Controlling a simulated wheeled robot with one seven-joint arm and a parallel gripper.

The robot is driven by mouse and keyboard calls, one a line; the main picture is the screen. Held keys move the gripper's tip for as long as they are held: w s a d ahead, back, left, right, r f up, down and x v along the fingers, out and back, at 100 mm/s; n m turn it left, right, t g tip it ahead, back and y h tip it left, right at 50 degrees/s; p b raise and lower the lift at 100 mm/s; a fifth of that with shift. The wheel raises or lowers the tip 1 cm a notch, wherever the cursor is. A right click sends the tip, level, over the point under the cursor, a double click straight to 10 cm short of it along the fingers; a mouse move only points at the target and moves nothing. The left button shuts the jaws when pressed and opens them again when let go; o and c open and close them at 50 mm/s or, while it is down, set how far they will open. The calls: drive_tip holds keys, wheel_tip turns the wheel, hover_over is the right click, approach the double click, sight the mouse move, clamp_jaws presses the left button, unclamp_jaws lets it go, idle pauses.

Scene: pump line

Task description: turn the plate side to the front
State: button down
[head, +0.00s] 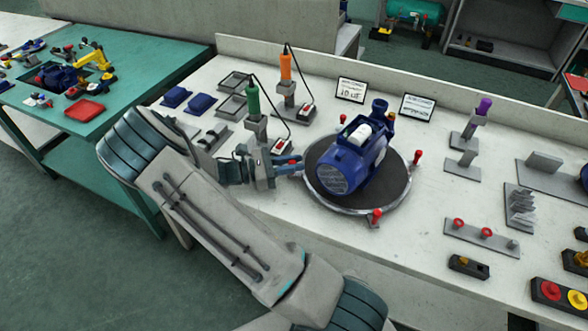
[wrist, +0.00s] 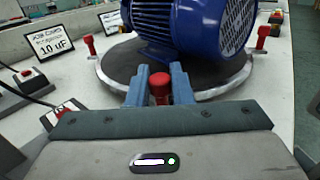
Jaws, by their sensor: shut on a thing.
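A blue motor pump (head: 347,165) stands on a round dark turntable (head: 394,187) with a metal rim. Its grille end faces the lower left in the head view, and a white box sits on top. I cannot make out a plate on it. Red-topped posts stand around the rim, at right (head: 417,157), front (head: 376,215) and back (head: 343,119). My gripper (head: 296,167) is at the turntable's left rim. In the wrist view its blue fingers are shut on a red knob (wrist: 160,88), with the motor (wrist: 200,30) just behind. The fingers hide this knob in the head view.
Two job cards (head: 351,90) (head: 417,107) stand behind the turntable; one reads 10 uF. A purple-handled tool (head: 483,108) stands at right. The bench just right of the turntable is clear.

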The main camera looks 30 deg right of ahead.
drive_tip(key=shift+w, duration=0.1)
drive_tip(key=c, duration=1.4)
unclamp_jaws()
drive_tip(key=shift+o, duration=0.2)
drive_tip(key=b+v, duration=0.1)
drive_tip(key=v, duration=1.2)
drive_tip(key=shift+a+b, duration=0.3)
drive_tip(key=shift+a, duration=0.1)
